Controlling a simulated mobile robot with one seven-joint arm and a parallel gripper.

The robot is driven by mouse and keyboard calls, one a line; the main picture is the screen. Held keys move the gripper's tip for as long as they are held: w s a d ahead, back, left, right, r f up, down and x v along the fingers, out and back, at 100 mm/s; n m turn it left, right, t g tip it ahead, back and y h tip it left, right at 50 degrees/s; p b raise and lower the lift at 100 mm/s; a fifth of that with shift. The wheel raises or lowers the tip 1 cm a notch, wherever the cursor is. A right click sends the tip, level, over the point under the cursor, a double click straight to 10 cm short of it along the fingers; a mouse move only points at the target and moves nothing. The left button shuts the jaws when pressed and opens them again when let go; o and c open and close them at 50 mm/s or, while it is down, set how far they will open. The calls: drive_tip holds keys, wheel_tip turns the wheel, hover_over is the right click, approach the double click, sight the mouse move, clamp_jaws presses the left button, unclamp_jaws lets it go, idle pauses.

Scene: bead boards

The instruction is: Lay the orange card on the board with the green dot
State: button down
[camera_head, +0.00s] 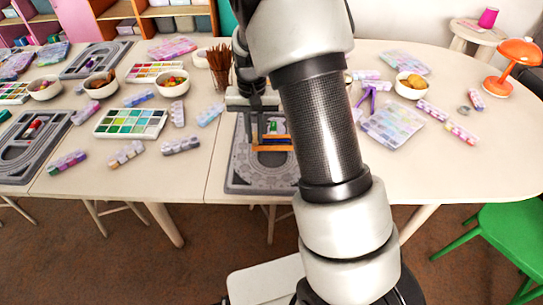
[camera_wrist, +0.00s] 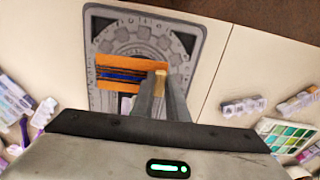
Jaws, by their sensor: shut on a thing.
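The orange card (camera_wrist: 130,62) shows in the wrist view as orange strips with a dark blue band between them. It also shows in the head view (camera_head: 274,149). My gripper (camera_wrist: 161,78) is shut on the card's near right end in the wrist view. The card is over the grey board (camera_wrist: 102,24), whose grooved, curved pattern shows around it; I cannot tell whether it touches the board. The board also shows in the head view (camera_head: 250,185), partly hidden by my arm. A small green spot (camera_head: 273,127) shows just beyond the card there.
Another grey board (camera_head: 20,165) with a red piece lies at the left, and one more (camera_head: 95,60) at the back left. A paint palette (camera_head: 131,123), bead strips, bowls and a pencil cup (camera_head: 220,75) stand around. Bare table lies left of the middle board.

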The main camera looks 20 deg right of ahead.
drive_tip(key=shift+w+f+b, duration=0.2)
drive_tip(key=shift+f+b, duration=0.6)
drive_tip(key=shift+f, duration=3.9)
drive_tip(key=shift+f, duration=0.1)
drive_tip(key=shift+f, duration=0.15)
drive_tip(key=c, duration=1.7)
unclamp_jaws()
drive_tip(key=shift+c, duration=0.2)
drive_tip(key=shift+r, duration=0.2)
